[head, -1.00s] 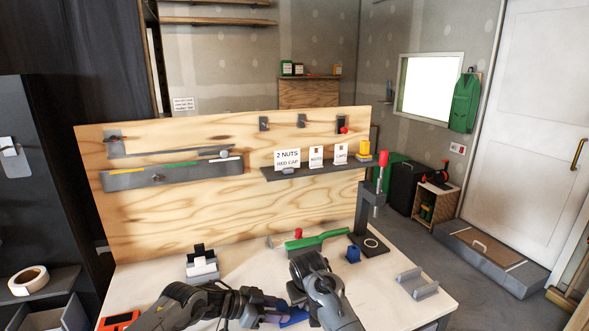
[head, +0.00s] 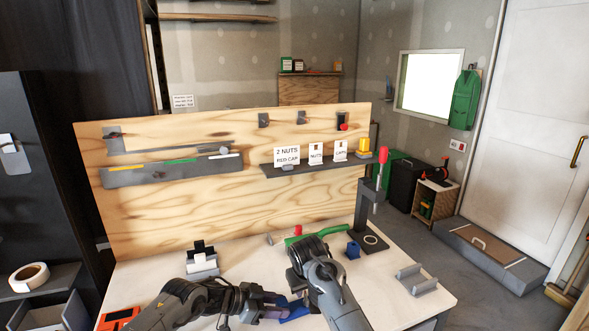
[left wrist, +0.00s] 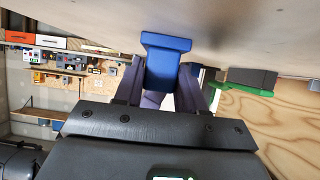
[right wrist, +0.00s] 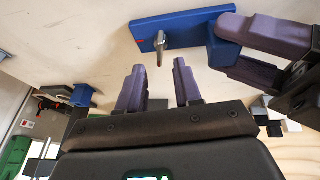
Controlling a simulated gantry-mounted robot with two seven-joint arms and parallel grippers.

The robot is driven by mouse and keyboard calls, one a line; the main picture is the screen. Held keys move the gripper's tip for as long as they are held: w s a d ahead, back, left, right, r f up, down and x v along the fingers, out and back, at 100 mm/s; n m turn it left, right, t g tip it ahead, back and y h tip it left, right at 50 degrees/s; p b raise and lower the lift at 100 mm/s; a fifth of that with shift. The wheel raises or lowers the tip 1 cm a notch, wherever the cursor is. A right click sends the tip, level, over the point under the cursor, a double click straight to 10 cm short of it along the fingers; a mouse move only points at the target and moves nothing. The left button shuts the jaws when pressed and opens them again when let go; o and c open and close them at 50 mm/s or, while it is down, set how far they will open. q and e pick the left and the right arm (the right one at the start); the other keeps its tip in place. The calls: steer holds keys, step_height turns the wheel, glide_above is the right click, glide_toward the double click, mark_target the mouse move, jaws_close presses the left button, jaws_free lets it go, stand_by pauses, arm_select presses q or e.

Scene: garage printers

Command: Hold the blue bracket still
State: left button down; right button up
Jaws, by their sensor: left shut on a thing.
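The blue bracket (head: 293,312) is low in the head view, at the bench's front. My left gripper (head: 282,304) is shut on it. The left wrist view shows the bracket (left wrist: 165,60) between both purple fingers. In the right wrist view, the bracket (right wrist: 185,27) is a flat blue plate with a small red mark and a metal stud (right wrist: 160,48) sticking out. The left fingers grip its block-like end at the right. My right gripper (right wrist: 160,90) is open, with nothing visible between its fingers, close to the stud. In the head view its fingers are hidden by my right arm.
A green-handled tool (head: 337,231) lies behind my right arm, near a red cap (head: 298,230). A small blue block (head: 353,250) stands beside a press-like stand (head: 366,207). A grey holder (head: 417,280) is at right, a stepped grey-white block (head: 201,262) at left.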

mark_target(306, 297)
stand_by(0.4)
steer(key=shift+f, duration=1.6)
steer(key=shift+o, duration=0.5)
steer(key=o, duration=0.5)
steer(key=shift+c, duration=0.2)
